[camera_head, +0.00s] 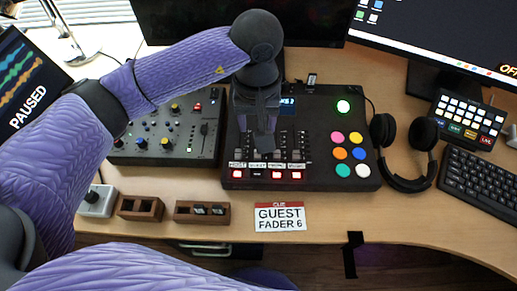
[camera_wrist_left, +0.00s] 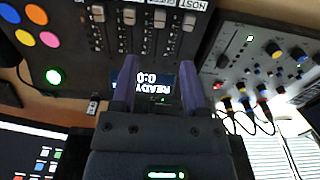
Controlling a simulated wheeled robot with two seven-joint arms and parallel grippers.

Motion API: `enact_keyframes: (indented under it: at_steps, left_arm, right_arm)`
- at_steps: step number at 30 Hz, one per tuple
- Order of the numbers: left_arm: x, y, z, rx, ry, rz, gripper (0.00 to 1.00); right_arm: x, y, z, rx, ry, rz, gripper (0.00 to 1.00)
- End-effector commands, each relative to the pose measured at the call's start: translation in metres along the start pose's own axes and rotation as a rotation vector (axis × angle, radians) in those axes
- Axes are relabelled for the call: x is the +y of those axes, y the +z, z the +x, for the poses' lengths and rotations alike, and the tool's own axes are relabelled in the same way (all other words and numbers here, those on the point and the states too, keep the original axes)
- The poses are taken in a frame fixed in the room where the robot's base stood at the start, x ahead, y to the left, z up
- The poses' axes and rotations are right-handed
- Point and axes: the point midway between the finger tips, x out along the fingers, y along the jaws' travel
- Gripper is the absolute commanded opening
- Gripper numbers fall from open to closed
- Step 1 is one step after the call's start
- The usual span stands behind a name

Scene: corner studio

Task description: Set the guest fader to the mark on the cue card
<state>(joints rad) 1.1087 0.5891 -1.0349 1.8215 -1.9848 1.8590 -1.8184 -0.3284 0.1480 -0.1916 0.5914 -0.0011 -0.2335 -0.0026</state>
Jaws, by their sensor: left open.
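The cue card (camera_head: 279,217) lies at the desk's front edge and reads GUEST FADER 6. The black console (camera_head: 320,175) stands behind it with a row of labelled faders. The GUEST label (camera_head: 257,165) is second from left; its fader is largely hidden by my gripper in the head view. In the left wrist view the picture is upside down, and the guest fader cap (camera_wrist_left: 159,18) shows near the top edge. My left gripper (camera_head: 264,146) is open above the console, its fingers (camera_wrist_left: 158,62) either side of the display in the wrist view, with nothing between them. My right gripper is out of view.
A grey mixer (camera_head: 165,150) stands left of the console. Headphones (camera_head: 405,150) and a keyboard (camera_head: 480,185) lie to the right. Small wooden holders (camera_head: 140,208) and a white knob box (camera_head: 97,201) line the front left. Monitors stand behind the console.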

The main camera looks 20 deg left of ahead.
Motion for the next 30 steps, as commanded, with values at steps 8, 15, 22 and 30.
enact_keyframes:
  at_steps: [8, 15, 22, 30]
  left_arm:
    - [0.000, 0.002, 0.068, -0.008, -0.002, -0.002, 0.57]
    - [0.000, 0.001, 0.095, -0.005, -0.001, -0.002, 0.57]
    - [0.000, 0.001, 0.094, -0.004, 0.000, -0.002, 0.57]
    - [0.000, 0.001, 0.094, -0.004, 0.001, -0.002, 0.02]
  right_arm:
    - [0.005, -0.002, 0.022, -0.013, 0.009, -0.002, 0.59]
    - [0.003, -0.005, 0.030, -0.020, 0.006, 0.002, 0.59]
    - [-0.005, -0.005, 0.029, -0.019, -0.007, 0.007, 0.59]
    - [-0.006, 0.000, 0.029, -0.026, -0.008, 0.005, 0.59]
